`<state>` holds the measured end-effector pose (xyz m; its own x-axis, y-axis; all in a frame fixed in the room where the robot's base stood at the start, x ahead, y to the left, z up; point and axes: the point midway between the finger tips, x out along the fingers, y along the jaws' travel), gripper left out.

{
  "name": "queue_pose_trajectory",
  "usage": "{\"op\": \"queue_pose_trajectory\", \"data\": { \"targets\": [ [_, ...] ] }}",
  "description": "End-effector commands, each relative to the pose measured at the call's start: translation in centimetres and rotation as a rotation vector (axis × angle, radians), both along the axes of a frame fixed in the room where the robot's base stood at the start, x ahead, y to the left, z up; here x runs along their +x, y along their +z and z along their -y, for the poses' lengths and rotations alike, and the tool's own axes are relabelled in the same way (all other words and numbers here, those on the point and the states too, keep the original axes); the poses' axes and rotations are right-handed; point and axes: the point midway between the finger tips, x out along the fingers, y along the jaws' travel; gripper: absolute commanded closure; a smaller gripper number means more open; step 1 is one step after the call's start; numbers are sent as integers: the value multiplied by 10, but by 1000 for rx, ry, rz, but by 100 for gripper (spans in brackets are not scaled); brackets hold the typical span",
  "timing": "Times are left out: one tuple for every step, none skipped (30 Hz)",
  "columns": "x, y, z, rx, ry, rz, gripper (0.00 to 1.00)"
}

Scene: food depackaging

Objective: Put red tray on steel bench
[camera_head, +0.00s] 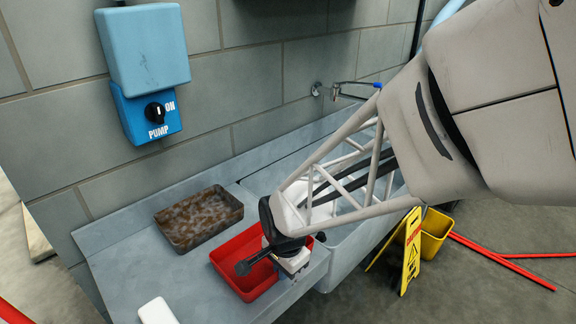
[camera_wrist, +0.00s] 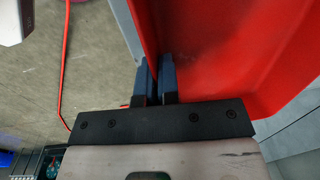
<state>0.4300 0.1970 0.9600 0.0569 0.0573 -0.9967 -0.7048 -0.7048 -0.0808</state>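A white object (camera_head: 157,311) is at the bench's front left. A blue pump switch box (camera_head: 146,112) hangs on the wall. A sink with a tap (camera_head: 345,90) is behind my arm. A yellow sign (camera_head: 411,250) and yellow bucket (camera_head: 436,234) stand right.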

Motion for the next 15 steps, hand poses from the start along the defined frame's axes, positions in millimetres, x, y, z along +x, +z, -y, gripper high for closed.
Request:
{"op": "queue_pose_trajectory", "data": {
  "targets": [
    [0,0,0,0,0,0,100],
    [0,0,0,0,0,0,100],
    [0,0,0,0,0,0,100],
    [0,0,0,0,0,0,100],
    [0,0,0,0,0,0,100],
    [0,-1,0,0,0,0,100],
    [0,-2,0,0,0,0,100],
    [0,-3,0,0,0,0,100],
    [0,-4,0,0,0,0,100],
    [0,-3,0,0,0,0,92],
    [0,-3,0,0,0,0,88],
    [0,-3,0,0,0,0,82],
    [0,-3,0,0,0,0,77],
    [0,-3,0,0,0,0,73],
    [0,-3,0,0,0,0,72]
  ]
}}
